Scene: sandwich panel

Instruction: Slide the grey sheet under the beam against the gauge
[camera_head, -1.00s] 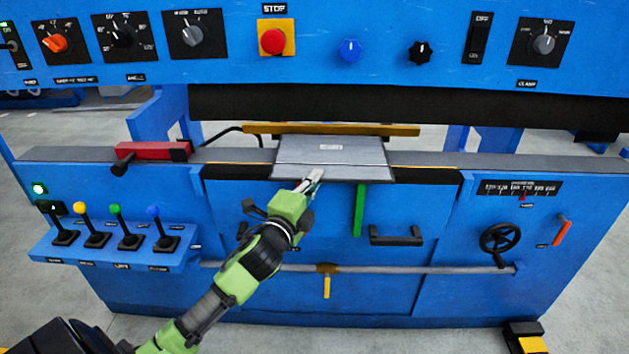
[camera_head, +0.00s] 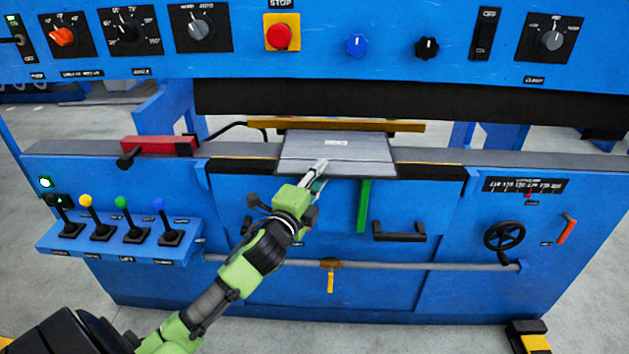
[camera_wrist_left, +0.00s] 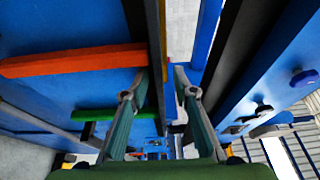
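The grey sheet (camera_head: 348,145) lies flat on the bed (camera_head: 440,158), its front edge jutting out a little. Its back edge appears to meet the yellow gauge bar (camera_head: 400,126), though a small gap cannot be ruled out. The black beam (camera_head: 400,104) stretches above and behind it. My left gripper (camera_head: 321,174) is at the sheet's front edge, one finger above and one below. In the left wrist view its fingertips (camera_wrist_left: 160,78) stand apart with a gap, so it looks open around the edge. My right gripper is out of view.
A red clamp-like block (camera_head: 158,146) sits on the bed at left. A green bar (camera_head: 364,206) and a black handle (camera_head: 399,234) are on the front panel just below the sheet. Levers (camera_head: 122,226) stand at left. The bed right of the sheet is clear.

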